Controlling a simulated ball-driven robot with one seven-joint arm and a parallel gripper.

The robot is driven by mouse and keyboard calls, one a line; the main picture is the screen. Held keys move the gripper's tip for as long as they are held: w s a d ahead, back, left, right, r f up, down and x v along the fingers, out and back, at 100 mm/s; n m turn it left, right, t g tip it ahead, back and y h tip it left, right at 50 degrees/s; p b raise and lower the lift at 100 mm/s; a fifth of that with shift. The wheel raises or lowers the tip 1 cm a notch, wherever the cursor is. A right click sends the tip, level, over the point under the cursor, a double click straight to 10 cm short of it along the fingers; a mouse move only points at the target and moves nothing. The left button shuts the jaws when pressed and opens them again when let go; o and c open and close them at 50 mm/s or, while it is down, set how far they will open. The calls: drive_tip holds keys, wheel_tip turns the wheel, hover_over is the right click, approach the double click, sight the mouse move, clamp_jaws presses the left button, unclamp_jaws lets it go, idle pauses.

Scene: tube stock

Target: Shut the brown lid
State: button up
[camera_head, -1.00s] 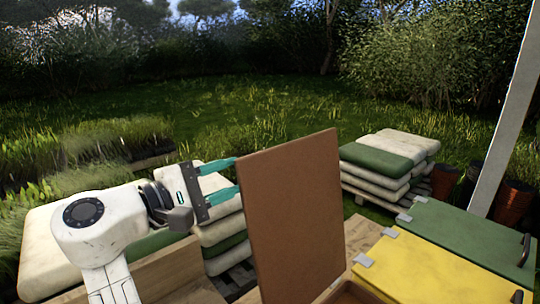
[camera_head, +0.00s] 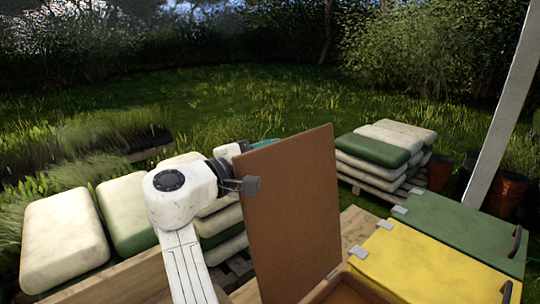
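The brown lid (camera_head: 285,215) stands open, almost upright, over a wooden box (camera_head: 345,292) at the bottom middle. Its broad brown face is turned toward me. My gripper (camera_head: 262,144) is at the lid's upper left edge, on the far side of it. Only a bit of a teal finger shows above the lid's top edge; the rest of the fingers is hidden behind the lid. I cannot tell whether the fingers touch the lid or how far apart they are.
A yellow lid (camera_head: 430,262) and a green lid (camera_head: 460,230), both shut, lie to the right. Stacked sacks (camera_head: 385,150) stand behind, and more sacks (camera_head: 65,235) lie at left. A pale post (camera_head: 495,125) rises at right.

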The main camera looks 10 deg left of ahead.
clamp_jaws()
drive_tip(key=shift+s+r, duration=0.1)
drive_tip(key=shift+r, duration=0.05)
idle(0.5)
